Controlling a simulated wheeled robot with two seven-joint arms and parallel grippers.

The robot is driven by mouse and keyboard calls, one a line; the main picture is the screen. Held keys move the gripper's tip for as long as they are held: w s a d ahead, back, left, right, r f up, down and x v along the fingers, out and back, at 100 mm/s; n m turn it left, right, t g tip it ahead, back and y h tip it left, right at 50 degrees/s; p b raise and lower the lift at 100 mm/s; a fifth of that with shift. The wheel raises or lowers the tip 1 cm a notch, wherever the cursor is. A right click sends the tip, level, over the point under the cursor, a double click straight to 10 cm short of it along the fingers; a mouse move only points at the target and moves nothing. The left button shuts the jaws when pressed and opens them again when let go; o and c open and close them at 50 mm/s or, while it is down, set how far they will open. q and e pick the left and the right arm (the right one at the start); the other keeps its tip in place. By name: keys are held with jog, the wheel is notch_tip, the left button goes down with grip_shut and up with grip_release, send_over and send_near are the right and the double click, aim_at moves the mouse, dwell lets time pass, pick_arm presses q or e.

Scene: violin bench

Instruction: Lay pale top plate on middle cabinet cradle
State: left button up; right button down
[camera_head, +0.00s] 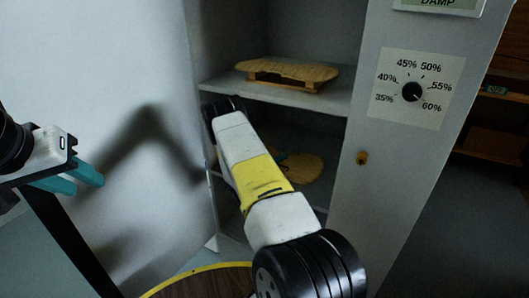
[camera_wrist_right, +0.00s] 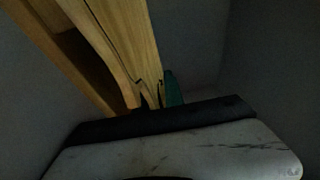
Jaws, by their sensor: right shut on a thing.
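A pale wooden plate (camera_head: 303,168) is on the middle level of the cabinet, partly hidden behind my right arm. My right gripper (camera_head: 281,155) is mostly hidden there, with a bit of teal finger showing at the plate's edge. In the right wrist view the plate (camera_wrist_right: 128,35) runs up from the jaws, and a teal finger (camera_wrist_right: 173,88) is against its side; the gripper is shut on it. A darker wooden bar (camera_wrist_right: 62,55), seemingly the cradle, lies beside or under the plate; contact cannot be told. My left gripper (camera_head: 75,178) is open and empty outside the cabinet.
Another wooden plate (camera_head: 285,67) lies on a cradle (camera_head: 262,82) on the upper shelf (camera_head: 325,103), above my right arm. The cabinet's right front panel (camera_head: 395,165) carries a humidity dial (camera_head: 412,92) and a small knob (camera_head: 362,158). A round wooden top (camera_head: 205,284) is below.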

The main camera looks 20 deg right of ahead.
jog(key=c, duration=1.4)
grip_release()
jog(key=shift+o, duration=0.2)
jog(key=v, duration=0.7)
jog(key=shift+s+a, duration=0.15)
jog(key=shift+a, duration=0.25)
jog(key=shift+a+f, duration=0.1)
jog(key=shift+a, duration=0.05)
